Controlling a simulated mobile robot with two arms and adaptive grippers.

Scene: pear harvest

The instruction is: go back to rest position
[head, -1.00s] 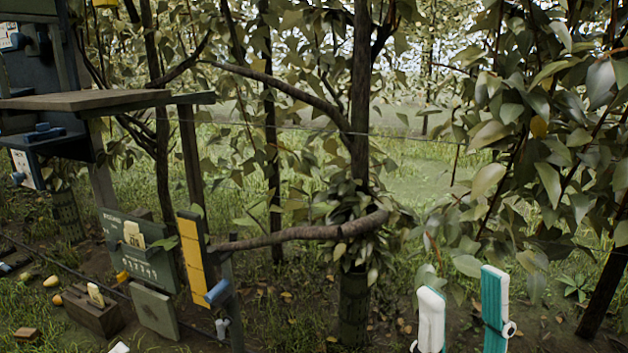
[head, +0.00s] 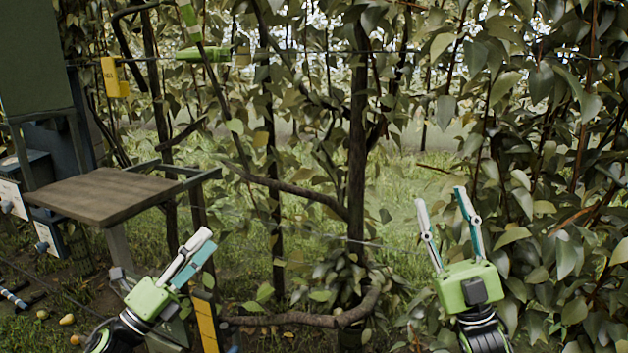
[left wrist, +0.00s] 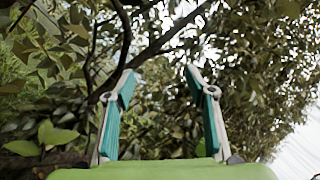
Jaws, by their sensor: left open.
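My left gripper (head: 208,240) is raised in the lower left of the head view, in front of the grass and low branches, with its fingers pointing up and right. In the left wrist view its two teal-and-white fingers (left wrist: 160,73) stand wide apart, with nothing between them and only foliage beyond. My right gripper (head: 441,197) is at the right of the head view, pointing up. Its fingers are spread and nothing is between them.
A wooden shelf (head: 102,194) stands left of my left gripper. A yellow panel (head: 207,322) is just below it. A tree trunk (head: 357,145) and a curved low branch (head: 318,321) lie between the grippers. Dense leaves (head: 560,200) fill the right. A yellow tag (head: 116,79) hangs at upper left.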

